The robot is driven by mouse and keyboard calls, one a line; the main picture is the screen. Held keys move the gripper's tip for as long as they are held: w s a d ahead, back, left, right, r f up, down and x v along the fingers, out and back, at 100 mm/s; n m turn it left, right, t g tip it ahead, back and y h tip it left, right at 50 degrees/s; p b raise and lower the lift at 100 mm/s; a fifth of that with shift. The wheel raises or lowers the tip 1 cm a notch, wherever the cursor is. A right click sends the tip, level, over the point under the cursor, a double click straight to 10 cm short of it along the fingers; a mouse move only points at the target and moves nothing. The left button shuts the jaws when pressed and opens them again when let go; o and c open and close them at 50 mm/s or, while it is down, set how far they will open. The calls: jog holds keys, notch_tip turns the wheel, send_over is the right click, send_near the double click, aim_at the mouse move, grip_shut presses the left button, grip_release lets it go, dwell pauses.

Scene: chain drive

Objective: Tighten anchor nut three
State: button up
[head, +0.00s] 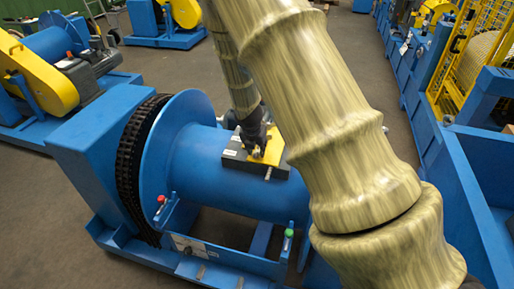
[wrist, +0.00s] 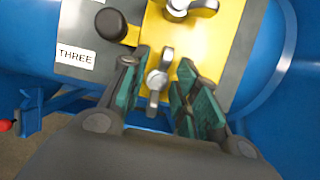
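In the wrist view, a silver wing nut (wrist: 159,79) sits on a yellow plate (wrist: 208,42), near its lower end. A grey block under the plate bears a label reading THREE (wrist: 75,56). My gripper (wrist: 163,84) is open, with one teal-padded finger on each side of this nut; gaps show, and contact cannot be told. A second wing nut (wrist: 190,7) is at the top edge. In the head view, my gripper (head: 257,152) reaches down at the yellow plate (head: 273,148) on the blue drum; the nut there is too small to make out.
A black knob (wrist: 112,24) stands left of the nut. The blue drum (head: 205,170) has a flange and a black chain (head: 130,160) at its left. Red (head: 161,199) and green (head: 289,233) knobs stand in front. Blue machinery (head: 470,160) lines the right.

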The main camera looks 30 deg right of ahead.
grip_shut()
jog(key=shift+m, duration=0.3)
